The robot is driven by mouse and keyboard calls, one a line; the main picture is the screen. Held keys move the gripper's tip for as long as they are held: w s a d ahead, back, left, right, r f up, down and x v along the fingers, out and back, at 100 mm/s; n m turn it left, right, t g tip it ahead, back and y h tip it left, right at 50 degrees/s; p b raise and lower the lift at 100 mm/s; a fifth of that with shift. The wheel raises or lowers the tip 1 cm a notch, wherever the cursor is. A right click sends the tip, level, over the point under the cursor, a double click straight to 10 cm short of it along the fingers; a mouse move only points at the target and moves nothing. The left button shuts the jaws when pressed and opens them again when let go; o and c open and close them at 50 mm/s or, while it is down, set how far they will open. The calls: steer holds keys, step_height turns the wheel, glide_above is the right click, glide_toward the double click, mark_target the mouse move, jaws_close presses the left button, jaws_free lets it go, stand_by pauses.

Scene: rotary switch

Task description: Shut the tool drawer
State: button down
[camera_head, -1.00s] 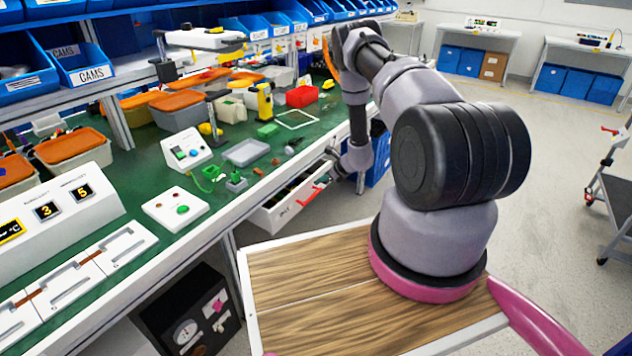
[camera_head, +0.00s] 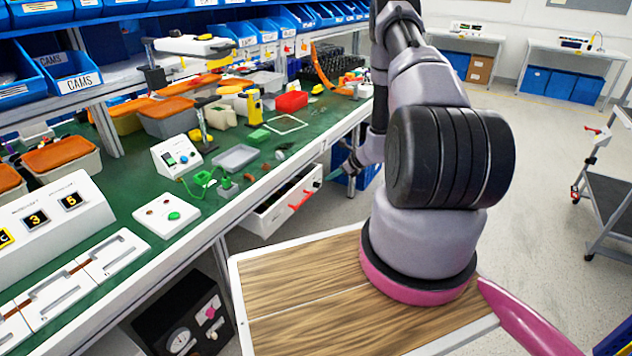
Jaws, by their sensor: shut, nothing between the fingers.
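The tool drawer (camera_head: 286,208) is a white drawer under the green bench top, with a red handle (camera_head: 300,200) on its front. It stands pulled out past the bench edge, and part of its inside shows dark contents. My gripper (camera_head: 336,175) is just to the right of the drawer's front, near its far end. It looks shut and empty, and its small tips point toward the drawer. A small gap seems to show between the tips and the front, but contact is hard to judge.
The green bench (camera_head: 140,195) runs along the left with bins, a button box (camera_head: 166,216) and several small parts. A black cabinet (camera_head: 185,315) stands below it. Blue boxes (camera_head: 362,170) stand beyond my gripper. The floor to the right is clear up to a grey cart (camera_head: 610,200).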

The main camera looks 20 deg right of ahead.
mark_target(302, 180)
steer(key=x, duration=0.4)
steer(key=r+x, duration=0.1)
steer(key=x, duration=0.3)
steer(key=w+a+x, duration=0.1)
steer(key=x, duration=0.3)
steer(key=shift+w+r, duration=0.1)
steer(key=shift+r, duration=0.2)
steer(key=shift+w+a, duration=0.25)
steer(key=shift+w, duration=0.2)
steer(key=shift+w+a, duration=0.85)
steer(key=shift+w, duration=0.2)
